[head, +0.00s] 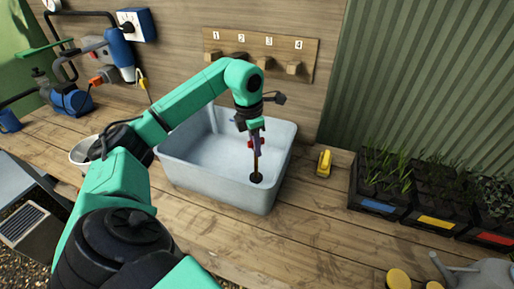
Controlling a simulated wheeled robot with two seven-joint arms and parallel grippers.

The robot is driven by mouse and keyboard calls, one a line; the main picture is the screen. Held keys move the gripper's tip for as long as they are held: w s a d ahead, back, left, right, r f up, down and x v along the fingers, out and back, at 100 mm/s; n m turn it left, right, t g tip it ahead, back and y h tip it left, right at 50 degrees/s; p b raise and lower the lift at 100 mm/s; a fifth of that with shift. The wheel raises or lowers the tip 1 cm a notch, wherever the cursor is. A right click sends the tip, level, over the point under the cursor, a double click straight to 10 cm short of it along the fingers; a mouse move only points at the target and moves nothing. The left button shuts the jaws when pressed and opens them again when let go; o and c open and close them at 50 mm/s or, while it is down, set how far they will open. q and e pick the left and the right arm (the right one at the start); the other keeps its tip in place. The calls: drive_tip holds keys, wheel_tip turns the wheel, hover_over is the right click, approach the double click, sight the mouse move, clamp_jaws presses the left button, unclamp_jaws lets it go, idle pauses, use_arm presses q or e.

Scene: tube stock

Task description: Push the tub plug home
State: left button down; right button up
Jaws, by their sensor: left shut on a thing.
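The pale blue-grey tub (185,165) stands on the wooden bench. My left gripper (256,149) reaches down inside it from above, pointing at the front right of its floor. The gripper is shut on the thin brown stem of what looks like the tub plug (257,178). The stem stands nearly upright, and its lower end is a dark round disc at the floor of the tub. I cannot tell whether the disc is seated in a drain or only resting on it. My right gripper is not in view.
A numbered wooden rack (262,53) with pegs hangs behind the tub. A yellow object (324,163) stands on the bench right of the tub. Seedling trays (379,208) are at the right. A white bowl (82,151) sits at left. The bench front of the tub is clear.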

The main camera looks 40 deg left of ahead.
use_arm(q)
wheel_tip(320, 180, down, 6)
drive_tip(key=b, duration=0.4)
drive_tip(key=shift+w+r, duration=0.15)
drive_tip(key=shift+r, duration=0.15)
idle(1.7)
drive_tip(key=shift+f+b, duration=0.4)
drive_tip(key=shift+f, duration=0.8)
idle(0.9)
idle(0.6)
drive_tip(key=c, duration=0.8)
unclamp_jaws()
